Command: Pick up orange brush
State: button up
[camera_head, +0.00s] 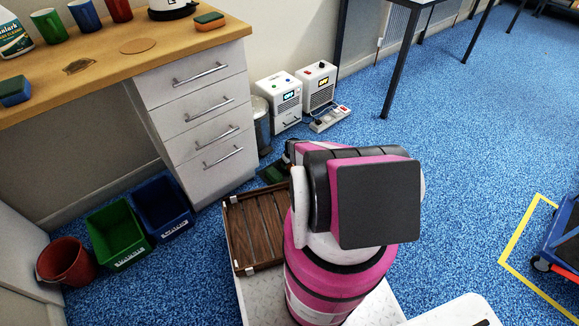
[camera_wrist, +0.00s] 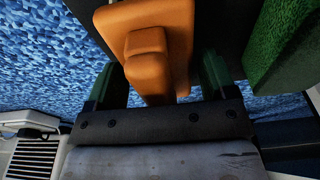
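The orange brush (camera_wrist: 156,62) fills the upper middle of the wrist view, its orange part lying between the two dark green fingers of my gripper (camera_wrist: 160,85). A dark part lies behind the orange. A rough green part (camera_wrist: 285,45) shows at the right; I cannot tell if it belongs to the brush. In the head view my arm mostly hides the gripper and the brush. A dark green piece (camera_head: 275,172) shows there beside my arm.
A desk with drawers (camera_head: 200,110) stands at left, with mugs, a bottle and an orange-and-green block (camera_head: 209,21) on top. Two white units (camera_head: 281,102) and a power strip (camera_head: 330,118) stand beyond my arm. Bins (camera_head: 119,236) line the floor at left.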

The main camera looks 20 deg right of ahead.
jog(key=c, duration=0.7)
jog(key=shift+s+r, duration=0.1)
jog(key=shift+r, duration=0.75)
notch_tip(320, 180, up, 3)
jog(key=shift+f, duration=0.1)
jog(key=a+r, duration=0.6)
jog(key=a, duration=0.5)
jog(key=shift+a+r, duration=0.25)
jog(key=shift+a, duration=0.1)
